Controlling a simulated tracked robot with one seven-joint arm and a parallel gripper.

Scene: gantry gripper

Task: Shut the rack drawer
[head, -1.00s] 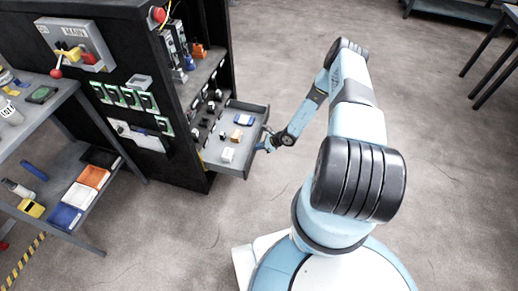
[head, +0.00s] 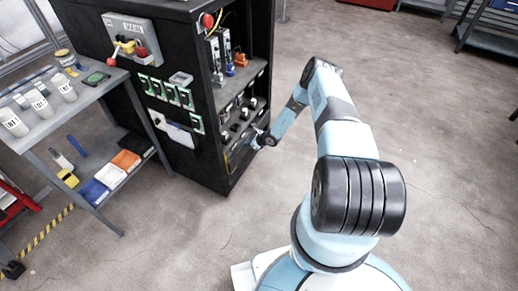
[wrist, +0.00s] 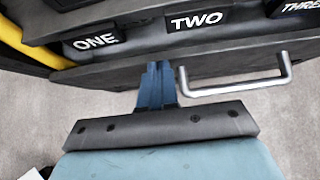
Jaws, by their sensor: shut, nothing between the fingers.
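The rack (head: 150,75) is a tall black cabinet at the left of the head view.
Labels ONE (wrist: 95,41) and TWO (wrist: 197,20) sit above the drawer front. Shelves in the rack hold several small parts. A grey side table (head: 75,105) with labelled cups and bins stands left of the rack.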

